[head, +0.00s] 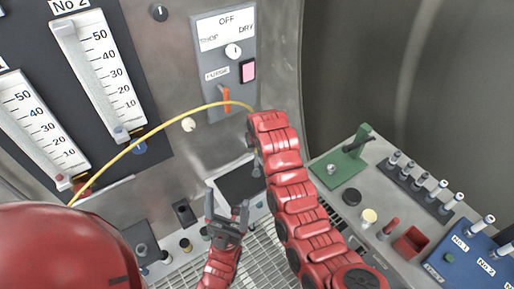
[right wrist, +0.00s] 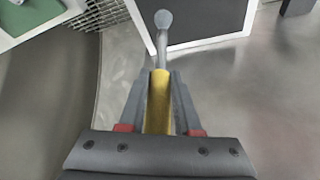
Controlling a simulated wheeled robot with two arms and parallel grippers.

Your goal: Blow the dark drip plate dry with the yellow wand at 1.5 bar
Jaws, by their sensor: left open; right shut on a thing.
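The dark drip plate (head: 243,183) lies low behind my left gripper, partly hidden by both arms. In the right wrist view the dark plate (right wrist: 205,22) has a pale rim and shows at the top. My right gripper (right wrist: 158,85) is shut on the yellow wand (right wrist: 158,108). My left gripper (head: 228,213) is open and empty, pointing up below the plate.
A panel (head: 225,60) carries an OFF/DRY selector and an orange purge lever (head: 226,98). Two gauges, one No 2 (head: 100,72), stand left.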

